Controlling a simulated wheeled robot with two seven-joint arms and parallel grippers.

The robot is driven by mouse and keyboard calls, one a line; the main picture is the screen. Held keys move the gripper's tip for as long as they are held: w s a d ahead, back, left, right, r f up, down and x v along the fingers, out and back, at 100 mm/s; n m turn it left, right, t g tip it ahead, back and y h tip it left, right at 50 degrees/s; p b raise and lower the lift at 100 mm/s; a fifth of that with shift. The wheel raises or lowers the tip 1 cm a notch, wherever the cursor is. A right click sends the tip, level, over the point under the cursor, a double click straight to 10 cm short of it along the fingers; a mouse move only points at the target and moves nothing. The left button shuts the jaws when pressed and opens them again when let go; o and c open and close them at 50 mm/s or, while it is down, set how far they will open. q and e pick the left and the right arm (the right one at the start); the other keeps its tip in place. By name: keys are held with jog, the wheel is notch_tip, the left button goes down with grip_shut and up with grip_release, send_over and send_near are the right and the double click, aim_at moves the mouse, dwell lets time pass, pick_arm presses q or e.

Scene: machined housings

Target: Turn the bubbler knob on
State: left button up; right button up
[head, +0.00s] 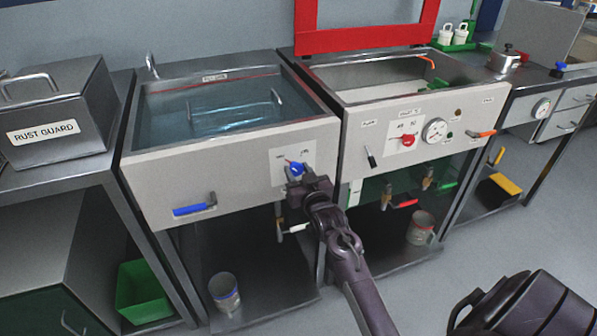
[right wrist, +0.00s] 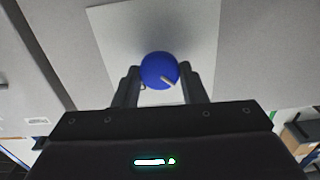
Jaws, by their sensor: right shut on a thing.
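The blue bubbler knob (head: 295,169) sits on a pale plate (head: 279,163) on the front panel of the water-filled sink (head: 217,108). In the right wrist view the round knob (right wrist: 160,70) lies between the fingertips, its light pointer mark aimed to the lower right. My right gripper (head: 301,178) is shut on the knob, and its fingers (right wrist: 158,82) flank it in the right wrist view. The gripper hides part of the plate. My left gripper is not in view.
A blue-handled valve (head: 194,209) sticks out low on the same panel. To the right, a second sink panel carries a red knob (head: 408,140), a gauge (head: 435,131) and levers. A grey RUST GUARD box (head: 58,115) stands at left.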

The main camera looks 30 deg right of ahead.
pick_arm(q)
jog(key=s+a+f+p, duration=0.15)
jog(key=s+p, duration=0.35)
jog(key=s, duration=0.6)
pick_arm(e)
jog(key=m, duration=0.8)
jog(key=shift+d+r, duration=0.1)
jog(key=shift+d, duration=0.05)
jog(key=m+p, duration=0.2)
jog(key=m, duration=0.2)
jog(key=shift+m, duration=0.3)
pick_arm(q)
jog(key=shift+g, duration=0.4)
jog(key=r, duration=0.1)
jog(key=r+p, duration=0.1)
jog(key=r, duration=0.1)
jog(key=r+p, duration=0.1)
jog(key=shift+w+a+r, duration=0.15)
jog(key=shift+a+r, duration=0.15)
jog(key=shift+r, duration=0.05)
pick_arm(e)
jog(key=m, duration=0.4)
jog(key=shift+f+m, duration=0.3)
jog(key=shift+m, duration=0.4)
jog(key=o, duration=1)
jog(key=shift+c, duration=0.2)
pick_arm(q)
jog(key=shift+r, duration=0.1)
pick_arm(e)
jog(key=shift+s, duration=0.1)
